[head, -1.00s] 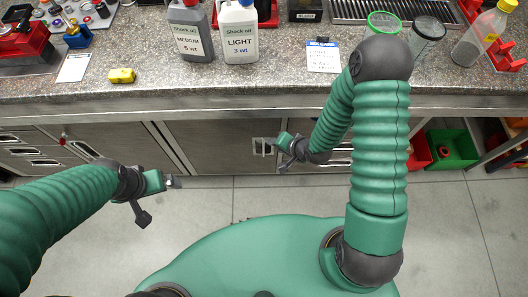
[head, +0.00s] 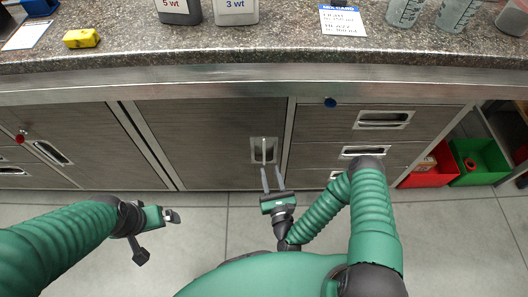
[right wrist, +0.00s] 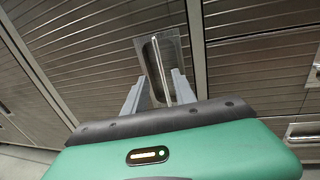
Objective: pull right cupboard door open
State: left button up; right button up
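The right cupboard door (head: 205,145) is a dark grey-brown panel under the bench and looks shut. Its recessed handle (head: 264,150), with an upright light bar, sits near the door's right edge. My right gripper (head: 272,178) is just below and in front of that handle, fingers pointing at it. In the right wrist view the two fingers (right wrist: 159,92) are spread and the handle bar (right wrist: 160,68) shows between their tips. I cannot see contact. My left gripper (head: 174,215) is away from the doors at the lower left; its finger gap is unclear.
Drawers with recessed handles (head: 384,119) stand right of the door. Another cupboard door (head: 85,140) is to its left. The countertop (head: 270,45) overhangs above, with bottles and a yellow block (head: 81,38). Red (head: 430,170) and green (head: 482,160) bins stand at the right. The floor in front is clear.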

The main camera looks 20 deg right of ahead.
aim_at(264, 150)
jog(key=w, duration=0.3)
jog(key=w+b, duration=0.1)
jog(key=w, duration=0.2)
jog(key=w+b, duration=0.1)
jog(key=w, duration=0.2)
jog(key=shift+w+d+f, duration=0.15)
jog(key=shift+w+d, duration=0.15)
jog(key=shift+d, duration=0.1)
jog(key=shift+w, duration=0.5)
grip_shut()
